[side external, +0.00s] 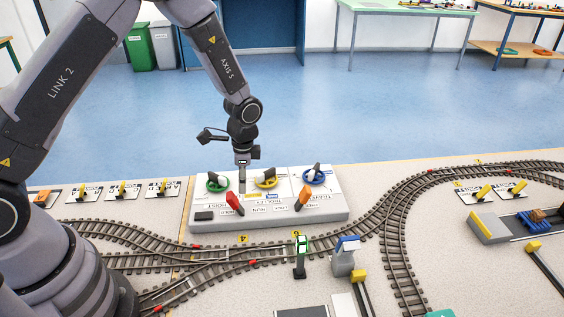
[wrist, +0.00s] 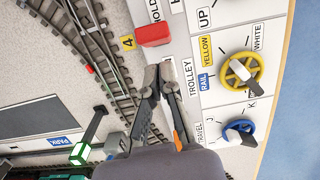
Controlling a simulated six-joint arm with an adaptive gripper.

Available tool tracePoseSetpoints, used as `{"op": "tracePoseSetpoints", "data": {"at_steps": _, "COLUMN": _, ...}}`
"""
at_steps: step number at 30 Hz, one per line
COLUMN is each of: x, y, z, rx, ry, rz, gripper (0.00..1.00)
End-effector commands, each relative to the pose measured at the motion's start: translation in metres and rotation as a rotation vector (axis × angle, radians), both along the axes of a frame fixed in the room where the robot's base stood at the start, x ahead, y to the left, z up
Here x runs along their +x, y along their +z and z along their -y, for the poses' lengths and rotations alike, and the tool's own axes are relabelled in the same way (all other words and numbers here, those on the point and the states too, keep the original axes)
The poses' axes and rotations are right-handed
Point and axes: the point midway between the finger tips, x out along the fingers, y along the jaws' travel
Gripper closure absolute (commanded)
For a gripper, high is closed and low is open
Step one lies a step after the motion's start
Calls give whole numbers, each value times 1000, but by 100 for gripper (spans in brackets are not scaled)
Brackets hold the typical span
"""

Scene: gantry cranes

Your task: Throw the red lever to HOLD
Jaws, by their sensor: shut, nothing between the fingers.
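The red lever (side external: 235,203) stands on the front part of the white control panel (side external: 270,212), left of centre, leaning to one side. In the wrist view the red lever (wrist: 152,34) lies just beyond my fingertips, with a partly cut-off HOLD label (wrist: 154,10) past it. My gripper (side external: 242,188) points down over the panel, close to the red lever in the side view. In the wrist view my gripper (wrist: 159,76) is shut and empty, with a visible gap to the lever. Whether the tips touch the panel, I cannot tell.
An orange lever (side external: 303,199) stands to the right on the panel. Green (side external: 217,183), yellow (side external: 266,180) and blue (side external: 314,176) knobs line the back. Railway tracks (side external: 200,266) run in front, with a green-lit signal post (side external: 300,257).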

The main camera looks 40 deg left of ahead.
Motion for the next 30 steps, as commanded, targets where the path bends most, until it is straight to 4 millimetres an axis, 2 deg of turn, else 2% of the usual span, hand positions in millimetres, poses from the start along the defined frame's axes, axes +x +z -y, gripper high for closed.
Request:
{"op": "tracePoseSetpoints", "data": {"at_steps": 5, "x": 9, "y": 5, "z": 9, "rx": -1, "ry": -1, "rz": 3, "gripper": 100}}
{"op": "tracePoseSetpoints", "data": {"at_steps": 9, "x": 27, "y": 17, "z": 27, "rx": -1, "ry": -3, "rz": 5, "gripper": 100}}
{"op": "tracePoseSetpoints", "data": {"at_steps": 15, "x": 3, "y": 53, "z": 2, "rx": -1, "ry": 3, "rz": 3, "gripper": 100}}
{"op": "tracePoseSetpoints", "data": {"at_steps": 21, "x": -15, "y": 78, "z": -15, "rx": 0, "ry": 2, "rz": 2, "gripper": 100}}
{"op": "tracePoseSetpoints", "data": {"at_steps": 30, "x": -23, "y": 89, "z": -23, "rx": 0, "ry": 0, "rz": 0, "gripper": 100}}
